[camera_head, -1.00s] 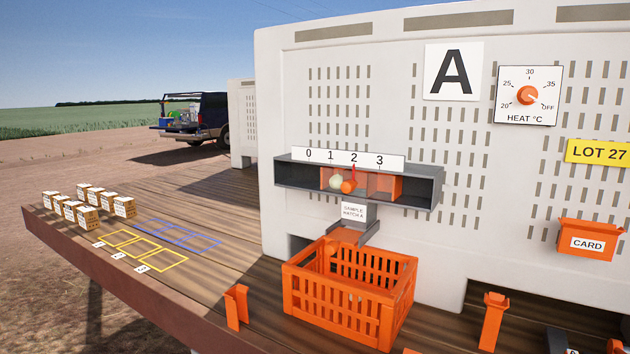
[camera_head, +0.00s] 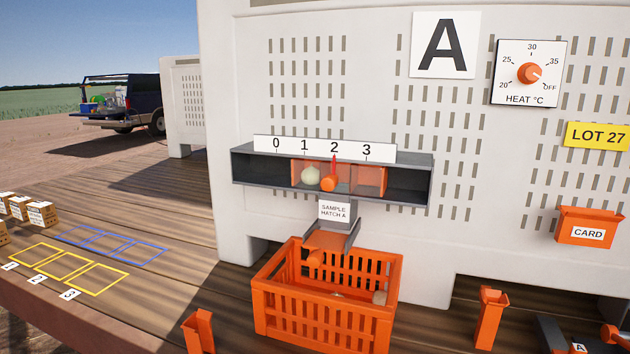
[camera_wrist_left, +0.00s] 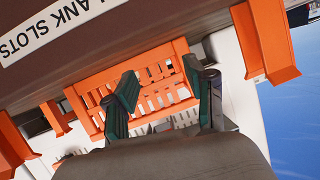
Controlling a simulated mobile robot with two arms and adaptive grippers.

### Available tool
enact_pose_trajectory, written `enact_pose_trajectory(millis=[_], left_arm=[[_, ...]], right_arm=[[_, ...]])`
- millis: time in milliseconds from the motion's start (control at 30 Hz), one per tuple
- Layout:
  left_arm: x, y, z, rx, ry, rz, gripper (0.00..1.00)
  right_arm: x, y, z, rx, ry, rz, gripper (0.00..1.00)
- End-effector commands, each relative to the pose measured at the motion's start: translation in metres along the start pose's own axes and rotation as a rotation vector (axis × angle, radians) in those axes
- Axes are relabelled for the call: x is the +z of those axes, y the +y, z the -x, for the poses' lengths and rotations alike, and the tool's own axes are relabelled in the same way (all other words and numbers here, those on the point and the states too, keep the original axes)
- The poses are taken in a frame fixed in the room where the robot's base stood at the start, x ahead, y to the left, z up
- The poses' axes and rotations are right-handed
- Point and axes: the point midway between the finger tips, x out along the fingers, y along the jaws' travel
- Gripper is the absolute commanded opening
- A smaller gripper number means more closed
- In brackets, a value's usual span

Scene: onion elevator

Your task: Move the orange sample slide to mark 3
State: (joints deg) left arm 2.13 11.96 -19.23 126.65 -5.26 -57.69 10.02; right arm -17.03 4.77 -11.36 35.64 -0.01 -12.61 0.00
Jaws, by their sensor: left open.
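The orange sample slide (camera_head: 368,180) sits in the dark hatch channel (camera_head: 408,184) on the white wall in the head view. Its round orange knob (camera_head: 328,184) and red pointer (camera_head: 334,164) are under mark 2 of the scale strip (camera_head: 380,152). A pale onion (camera_head: 310,177) shows in the slide's opening left of the knob. My left gripper (camera_wrist_left: 160,82) shows only in the left wrist view, open with nothing between its fingers. An orange crate (camera_wrist_left: 150,75) shows beyond them. My right gripper is in neither view.
An orange crate (camera_head: 330,314) with an onion in it stands below the chute (camera_head: 330,240). Orange posts (camera_head: 489,318) and (camera_head: 200,332) stand on either side. A heat dial (camera_head: 529,73) and card holder (camera_head: 588,228) are on the wall. Yellow squares (camera_head: 66,266) mark the deck at left.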

Motion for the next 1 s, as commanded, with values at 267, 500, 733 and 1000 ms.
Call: enact_pose_trajectory(millis=[267, 500, 733, 1000], left_arm=[[-0.121, 0.007, -0.014, 0.024, 0.328, -0.065, 0.55], [-0.243, 0.023, 0.003, 0.074, 0.667, -0.158, 0.55], [-0.287, 0.033, 0.014, 0.101, 0.788, -0.198, 0.55], [-0.32, 0.04, -0.015, 0.102, 0.787, -0.195, 0.55]], right_arm=[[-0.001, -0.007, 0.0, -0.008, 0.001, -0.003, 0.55], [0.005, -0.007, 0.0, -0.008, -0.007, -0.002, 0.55], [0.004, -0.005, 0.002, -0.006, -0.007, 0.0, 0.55], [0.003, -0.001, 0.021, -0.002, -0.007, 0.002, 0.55]])
